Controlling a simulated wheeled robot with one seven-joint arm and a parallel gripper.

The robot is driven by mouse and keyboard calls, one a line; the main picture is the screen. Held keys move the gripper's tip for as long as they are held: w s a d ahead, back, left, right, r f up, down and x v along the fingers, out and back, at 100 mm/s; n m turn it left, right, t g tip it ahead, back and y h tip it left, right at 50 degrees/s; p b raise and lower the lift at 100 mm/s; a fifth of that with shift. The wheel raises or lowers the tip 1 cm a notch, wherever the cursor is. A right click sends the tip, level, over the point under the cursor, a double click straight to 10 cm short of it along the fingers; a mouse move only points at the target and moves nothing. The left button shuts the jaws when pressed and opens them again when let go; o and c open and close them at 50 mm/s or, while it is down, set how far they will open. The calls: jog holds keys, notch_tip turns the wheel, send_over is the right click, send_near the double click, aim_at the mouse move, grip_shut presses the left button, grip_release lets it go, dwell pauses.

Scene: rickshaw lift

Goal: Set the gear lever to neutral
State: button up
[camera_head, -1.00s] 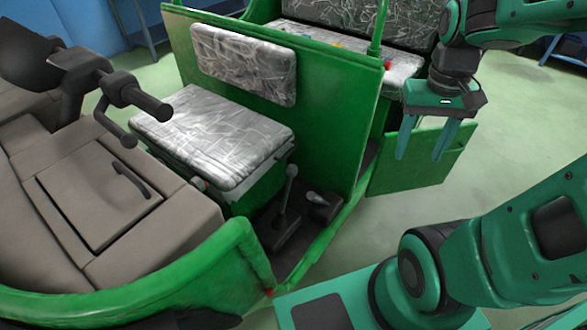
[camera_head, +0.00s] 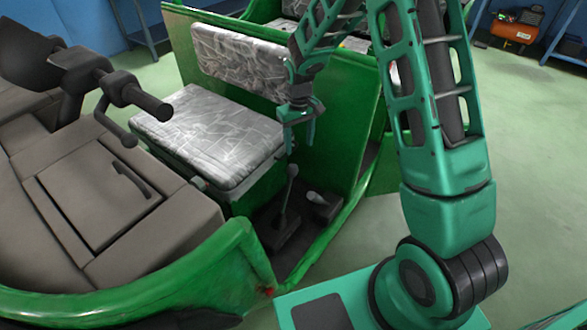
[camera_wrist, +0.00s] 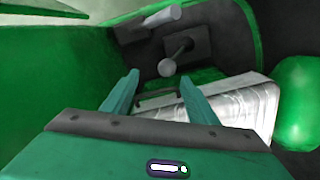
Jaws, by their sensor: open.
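A tall lever with a round grey knob (camera_head: 291,172) stands on a dark base on the rickshaw floor, beside the front seat. A shorter lever with a thick grey grip (camera_head: 318,199) is just right of it. I cannot tell from labels which is the gear lever. My gripper (camera_head: 299,146) points down above the tall lever, open and empty, its fingers apart from the knob. In the wrist view, the round knob (camera_wrist: 167,67) shows just beyond the fingertips of my gripper (camera_wrist: 158,82), and the thick-grip lever (camera_wrist: 162,18) lies farther up.
The silver patterned seat (camera_head: 205,135) is left of the levers. A green partition panel (camera_head: 335,130) stands behind them. The green front body rim (camera_head: 225,255) and handlebar (camera_head: 145,100) are at the left. Open floor (camera_head: 530,160) lies to the right.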

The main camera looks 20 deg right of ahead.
aim_at(292, 166)
jog(key=a+f, duration=0.1)
jog(key=w+a+f, duration=0.1)
jog(key=f, duration=0.1)
jog(key=shift+n, duration=0.3)
notch_tip(292, 166, down, 10)
jog(key=shift+f, duration=0.15)
